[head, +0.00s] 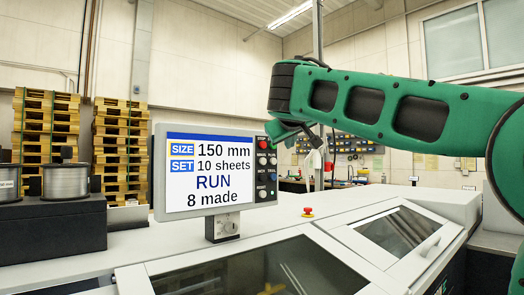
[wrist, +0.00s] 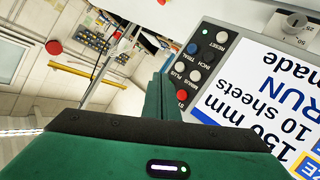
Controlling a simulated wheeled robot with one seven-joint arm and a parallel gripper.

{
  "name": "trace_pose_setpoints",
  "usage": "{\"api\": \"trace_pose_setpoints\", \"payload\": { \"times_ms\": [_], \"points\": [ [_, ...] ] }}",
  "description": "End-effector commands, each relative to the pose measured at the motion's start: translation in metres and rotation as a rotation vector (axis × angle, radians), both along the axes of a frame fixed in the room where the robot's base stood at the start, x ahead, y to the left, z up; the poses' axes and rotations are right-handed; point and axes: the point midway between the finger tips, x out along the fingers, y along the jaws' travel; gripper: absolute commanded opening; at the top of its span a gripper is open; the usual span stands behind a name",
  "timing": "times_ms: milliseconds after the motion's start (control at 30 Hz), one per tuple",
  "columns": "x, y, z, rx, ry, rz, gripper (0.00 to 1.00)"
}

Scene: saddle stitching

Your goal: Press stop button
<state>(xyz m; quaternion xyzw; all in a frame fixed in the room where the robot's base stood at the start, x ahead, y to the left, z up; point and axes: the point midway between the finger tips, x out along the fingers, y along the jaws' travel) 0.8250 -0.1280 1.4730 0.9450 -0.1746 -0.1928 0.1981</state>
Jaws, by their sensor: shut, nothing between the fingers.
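The control panel (head: 214,206) carries a screen (head: 222,182) reading SIZE 150 mm, SET 10 sheets, RUN, 8 made. The red stop button (head: 263,145) tops the button column on the panel's right edge. In the wrist view, where the panel appears upside down, the red stop button (wrist: 182,95) is close beside my green fingers, its label partly hidden. My gripper (head: 273,131) is shut and empty, just above and right of the stop button in the head view. In the wrist view my gripper (wrist: 165,80) shows as closed fingers. Contact with the button cannot be told.
Several other buttons lie near the stop button, including the white RESET button (wrist: 222,38). A red mushroom button (head: 307,211) stands on the machine top right of the panel. A wire spool (head: 65,181) stands at left. Pallets (head: 120,140) are stacked behind.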

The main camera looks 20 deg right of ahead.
Motion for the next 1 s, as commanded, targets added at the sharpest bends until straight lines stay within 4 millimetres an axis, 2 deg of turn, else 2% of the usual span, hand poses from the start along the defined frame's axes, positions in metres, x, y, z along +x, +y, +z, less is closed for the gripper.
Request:
{"api": "trace_pose_setpoints", "payload": {
  "times_ms": [167,600,800,1000],
  "points": [
    [0.013,0.004,-0.001,0.000,0.002,0.001,0.00],
    [0.065,0.021,-0.001,0.001,0.001,0.000,0.00],
    [0.078,0.025,-0.001,0.000,0.001,0.000,0.00],
    [0.082,0.027,0.000,0.000,0.001,0.000,0.00]
  ]
}}
